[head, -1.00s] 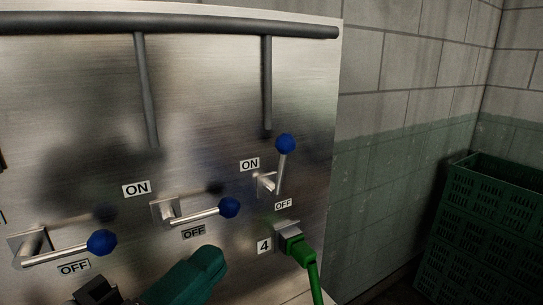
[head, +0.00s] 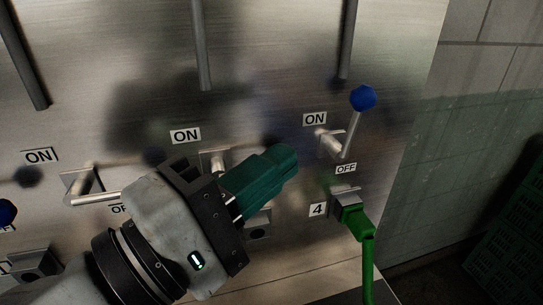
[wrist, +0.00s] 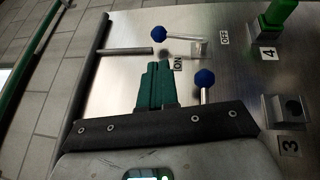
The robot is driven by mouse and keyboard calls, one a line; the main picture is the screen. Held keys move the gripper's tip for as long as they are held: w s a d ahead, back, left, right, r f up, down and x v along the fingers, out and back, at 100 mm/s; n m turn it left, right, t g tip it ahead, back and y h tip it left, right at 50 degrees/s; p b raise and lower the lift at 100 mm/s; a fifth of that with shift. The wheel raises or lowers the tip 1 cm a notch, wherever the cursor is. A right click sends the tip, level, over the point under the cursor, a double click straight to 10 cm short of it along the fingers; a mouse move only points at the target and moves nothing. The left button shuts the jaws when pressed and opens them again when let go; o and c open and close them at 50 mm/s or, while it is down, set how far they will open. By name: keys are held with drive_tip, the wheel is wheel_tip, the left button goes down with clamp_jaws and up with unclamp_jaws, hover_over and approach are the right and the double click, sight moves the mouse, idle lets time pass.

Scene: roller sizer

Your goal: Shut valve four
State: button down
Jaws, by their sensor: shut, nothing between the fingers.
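Valve four is the lever with a blue knob (head: 363,98) at the right of the steel panel. Its handle points up from its mount, with an ON label (head: 315,119) at upper left and an OFF label (head: 346,168) below. It shows in the wrist view, with its knob (wrist: 158,33) above my fingers. The number 4 label (head: 318,209) sits below it, beside a green plug. My gripper (head: 287,163) has green fingers, shut and empty, left of and slightly below the valve four handle, apart from it. In the wrist view the fingertips (wrist: 155,68) lie below the handle.
Valve three's blue knob (wrist: 204,78) is just right of my fingers in the wrist view; my gripper hides much of that lever in the head view. A green cable (head: 368,265) hangs from the plug. Grey vertical bars (head: 345,38) stand above the levers. Green crates (head: 510,225) stand at right.

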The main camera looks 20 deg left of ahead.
sight(356, 104)
drive_tip(key=p+x, duration=0.2)
drive_tip(key=x, duration=0.9)
drive_tip(key=shift+r, duration=0.1)
drive_tip(key=shift+w+r, duration=0.1)
drive_tip(key=shift+w, duration=0.05)
